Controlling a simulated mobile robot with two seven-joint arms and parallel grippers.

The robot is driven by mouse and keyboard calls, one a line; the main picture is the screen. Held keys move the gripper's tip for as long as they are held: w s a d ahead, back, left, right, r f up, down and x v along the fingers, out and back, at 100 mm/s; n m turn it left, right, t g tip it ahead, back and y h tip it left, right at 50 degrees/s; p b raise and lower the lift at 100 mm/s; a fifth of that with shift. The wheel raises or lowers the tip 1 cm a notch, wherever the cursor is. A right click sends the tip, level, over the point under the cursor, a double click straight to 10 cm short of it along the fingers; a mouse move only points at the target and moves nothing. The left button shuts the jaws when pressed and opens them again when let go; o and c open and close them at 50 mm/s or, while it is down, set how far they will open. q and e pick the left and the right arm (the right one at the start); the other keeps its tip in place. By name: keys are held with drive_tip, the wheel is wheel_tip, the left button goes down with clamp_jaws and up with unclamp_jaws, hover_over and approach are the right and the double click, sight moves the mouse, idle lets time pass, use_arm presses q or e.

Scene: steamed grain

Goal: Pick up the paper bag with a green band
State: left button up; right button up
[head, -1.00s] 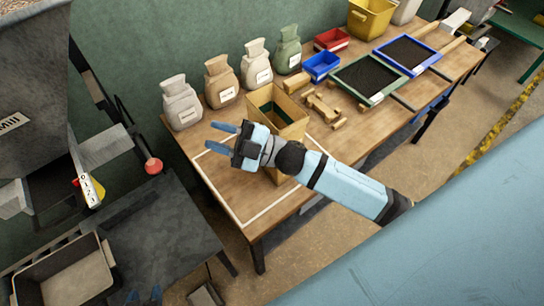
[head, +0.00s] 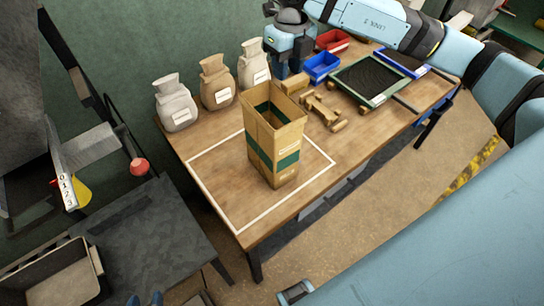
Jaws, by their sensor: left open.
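The tan paper bag with a green band (head: 261,139) stands upright and open-topped on the wooden table, within a white outline (head: 238,233). No gripper touches it. My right gripper (head: 285,72) is behind the bag, at the back of the table, where a green sack stood. That sack is now hidden from view. Whether the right gripper's fingers are open or shut on something is unclear. My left gripper (head: 145,299) shows only its blue fingertips at the bottom edge, open and apart from the bag.
Three sacks, grey (head: 175,105), brown (head: 216,85) and cream (head: 253,66), stand along the back. Blue (head: 321,67) and red (head: 332,40) bins, a framed screen (head: 371,80) and a wooden scoop-like piece (head: 325,112) lie right. The outlined area around the bag is clear.

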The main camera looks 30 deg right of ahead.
sight(286, 106)
drive_tip(key=shift+h, duration=0.3)
drive_tip(key=f+p, duration=0.1)
drive_tip(key=f, duration=0.3)
drive_tip(key=f+p, duration=0.1)
drive_tip(key=f, duration=0.3)
drive_tip(key=w+f+p, duration=0.1)
drive_tip(key=f, duration=0.3)
drive_tip(key=shift+d, duration=0.35)
drive_tip(key=shift+f, duration=0.6)
clamp_jaws()
drive_tip(key=shift+r, duration=0.2)
